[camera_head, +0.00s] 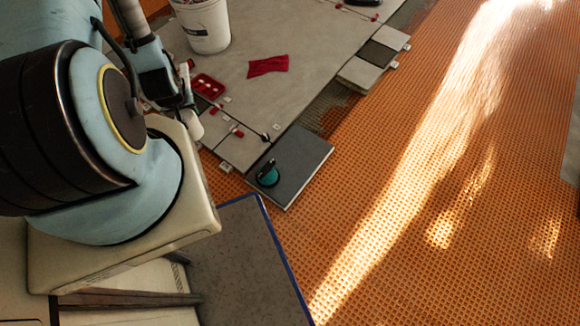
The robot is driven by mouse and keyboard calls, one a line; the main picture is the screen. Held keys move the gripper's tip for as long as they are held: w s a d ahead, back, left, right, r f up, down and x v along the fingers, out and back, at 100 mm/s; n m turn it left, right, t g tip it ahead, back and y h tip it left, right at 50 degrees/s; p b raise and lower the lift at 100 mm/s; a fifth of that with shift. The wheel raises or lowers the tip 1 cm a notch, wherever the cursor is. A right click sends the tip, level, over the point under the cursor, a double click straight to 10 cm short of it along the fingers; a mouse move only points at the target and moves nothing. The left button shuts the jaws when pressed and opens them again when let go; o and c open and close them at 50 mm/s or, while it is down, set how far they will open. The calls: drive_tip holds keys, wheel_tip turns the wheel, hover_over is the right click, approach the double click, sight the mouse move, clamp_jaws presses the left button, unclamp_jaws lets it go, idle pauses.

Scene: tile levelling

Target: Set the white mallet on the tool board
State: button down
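My gripper (184,95) is at the upper left, beyond the big joint of my arm, over the near edge of the laid tiles. Its fingers are small, dark and partly hidden, so I cannot tell whether they are open or shut. A small whitish piece (190,126) shows just below it; it may be part of the white mallet, but I cannot tell whether it is held. No other mallet is clearly visible. A dark speckled board with a blue edge (240,265) lies at the bottom centre, partly hidden by my arm; I cannot tell whether it is the tool board.
A grey tile (308,155) bears a teal-and-black suction cup (268,175). Beyond are a white bucket (206,28), a red cloth (268,66), a red tray (207,86) and levelling clips. Small tiles (360,73) lie farther right. The orange matting (400,230) is largely clear.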

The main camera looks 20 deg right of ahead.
drive_tip(key=w+d+f+m+g+h+b, duration=0.25)
drive_tip(key=d+f+m+b, duration=0.75)
drive_tip(key=d+f+b, duration=2.75)
drive_tip(key=shift+h, duration=0.35)
drive_tip(key=f+b, duration=0.1)
drive_tip(key=b, duration=0.2)
drive_tip(key=a+f+b, duration=0.1)
drive_tip(key=f+b, duration=0.1)
drive_tip(key=b, duration=0.1)
drive_tip(key=a+f+b, duration=0.1)
drive_tip(key=f+b, duration=0.1)
drive_tip(key=b, duration=0.1)
drive_tip(key=shift+s+a+f, duration=0.2)
drive_tip(key=shift+s, duration=0.2)
drive_tip(key=shift+r, duration=0.1)
drive_tip(key=c, duration=0.6)
unclamp_jaws()
drive_tip(key=shift+c, duration=0.2)
